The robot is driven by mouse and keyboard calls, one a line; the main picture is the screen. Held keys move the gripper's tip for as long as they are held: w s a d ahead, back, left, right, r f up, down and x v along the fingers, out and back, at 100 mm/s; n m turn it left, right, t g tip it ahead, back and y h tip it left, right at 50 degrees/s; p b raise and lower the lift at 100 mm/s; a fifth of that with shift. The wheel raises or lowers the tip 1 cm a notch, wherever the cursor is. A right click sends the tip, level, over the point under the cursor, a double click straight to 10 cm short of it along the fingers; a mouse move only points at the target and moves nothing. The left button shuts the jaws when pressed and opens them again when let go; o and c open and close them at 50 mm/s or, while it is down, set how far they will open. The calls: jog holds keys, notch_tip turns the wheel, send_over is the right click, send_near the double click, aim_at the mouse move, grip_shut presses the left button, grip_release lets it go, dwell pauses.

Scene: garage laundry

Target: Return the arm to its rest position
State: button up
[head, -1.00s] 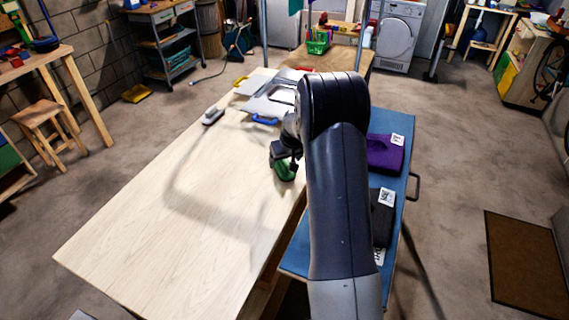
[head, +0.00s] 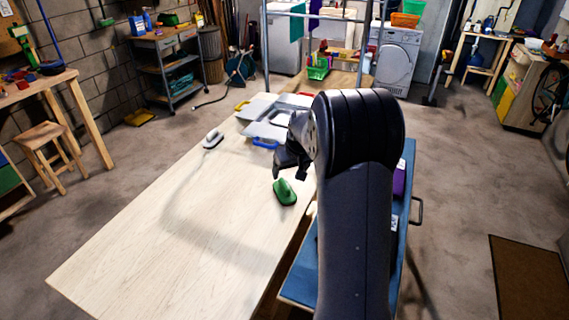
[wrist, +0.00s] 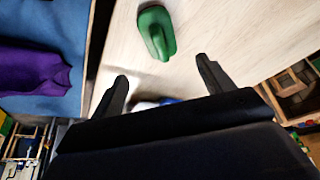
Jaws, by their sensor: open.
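My gripper (wrist: 160,86) is open and empty in the wrist view, its two fingers spread apart. In the head view my gripper (head: 287,172) hangs over the right side of the pale wooden table (head: 170,215), and my arm rises from the bottom of the picture. A green iron-shaped object (head: 285,192) rests on the table just below my gripper. It also shows in the wrist view (wrist: 156,31), beyond the fingertips and apart from them.
A blue-topped cart (head: 300,285) with a folded purple cloth (head: 399,180) stands at the right, partly hidden by my arm. Floor on the right is open.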

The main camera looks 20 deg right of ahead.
aim_at(286, 185)
jog(key=p+x, duration=0.1)
jog(key=x, duration=1.1)
jog(key=shift+f+p, duration=0.2)
jog(key=shift+p, duration=0.1)
jog(key=shift+r, duration=0.2)
